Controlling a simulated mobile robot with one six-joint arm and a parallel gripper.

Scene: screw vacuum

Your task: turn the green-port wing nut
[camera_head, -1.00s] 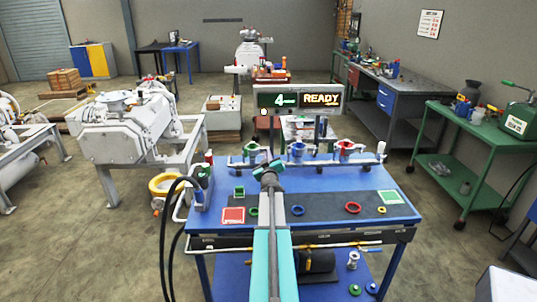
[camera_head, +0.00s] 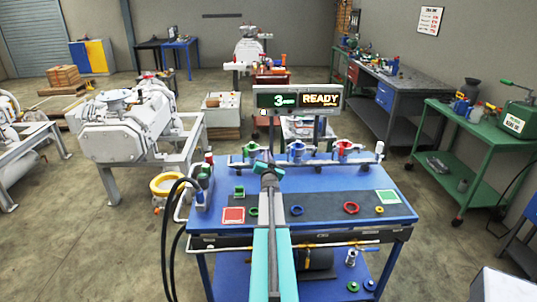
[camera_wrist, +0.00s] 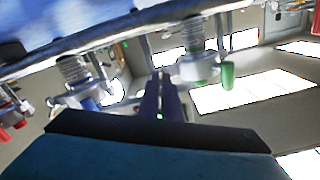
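The green port (camera_head: 250,149) is the left one of three clamp ports along the back rail of the blue table. In the wrist view, which is upside down, its green part (camera_wrist: 228,76) hangs at right of centre. My arm reaches up the middle of the head view. My gripper (camera_head: 265,168) is just in front of and slightly right of the green port. The wrist view shows the green part apart from my gripper's dark body. Whether the fingers are open or shut is not clear. A sign (camera_head: 299,99) reads 3 and READY.
The blue port (camera_head: 297,149) and red port (camera_head: 345,148) stand to the right on the same rail. Coloured rings lie on a dark mat (camera_head: 325,207). Bottles (camera_head: 205,172) and black hoses (camera_head: 168,225) are at the table's left end.

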